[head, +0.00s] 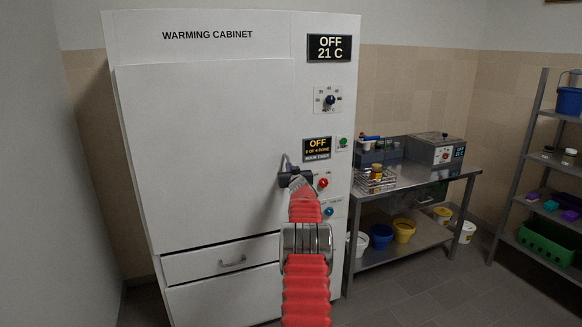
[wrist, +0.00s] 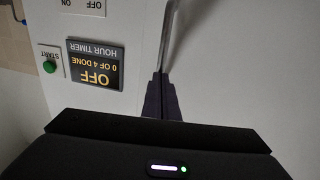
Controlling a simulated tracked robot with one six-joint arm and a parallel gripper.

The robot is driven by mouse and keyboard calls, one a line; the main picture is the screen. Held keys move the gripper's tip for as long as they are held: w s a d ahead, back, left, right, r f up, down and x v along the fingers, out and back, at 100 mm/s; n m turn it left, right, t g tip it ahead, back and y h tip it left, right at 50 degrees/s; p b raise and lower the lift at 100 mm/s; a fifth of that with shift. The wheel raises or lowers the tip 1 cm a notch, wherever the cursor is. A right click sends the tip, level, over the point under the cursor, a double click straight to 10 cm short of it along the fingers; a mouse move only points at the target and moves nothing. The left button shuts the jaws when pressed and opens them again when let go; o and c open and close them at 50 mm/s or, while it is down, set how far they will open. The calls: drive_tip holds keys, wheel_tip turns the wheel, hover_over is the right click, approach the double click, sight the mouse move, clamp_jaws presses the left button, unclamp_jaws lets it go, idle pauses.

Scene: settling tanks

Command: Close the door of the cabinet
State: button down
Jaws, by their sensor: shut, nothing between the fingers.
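The tall white warming cabinet (head: 325,120) fills the left and middle of the head view. Its large white door (head: 200,140) lies flat or nearly flat against the front; I cannot tell whether a small gap remains. The grey door handle (head: 284,160) is at the door's right edge and also shows as a bar in the wrist view (wrist: 171,35). My gripper (head: 289,174) is at the handle's lower part, with its dark fingers shut together (wrist: 160,77). The fingertips are close to the bar; whether they touch it is unclear. My gripper partly hides the handle in the head view.
A control panel with hour timer (head: 317,148), knob and buttons is just right of the door. A drawer (head: 215,261) is below it. A steel table (head: 410,180) with jars and a bath stands right, buckets beneath. Shelving (head: 545,160) is far right. Floor between is clear.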

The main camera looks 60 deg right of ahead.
drive_tip(key=shift+w+a+r, duration=0.1)
drive_tip(key=shift+w+r, duration=0.2)
drive_tip(key=shift+r, duration=0.2)
drive_tip(key=f+v, duration=0.1)
drive_tip(key=v, duration=1.3)
drive_tip(key=shift+s+f, duration=0.15)
idle(0.6)
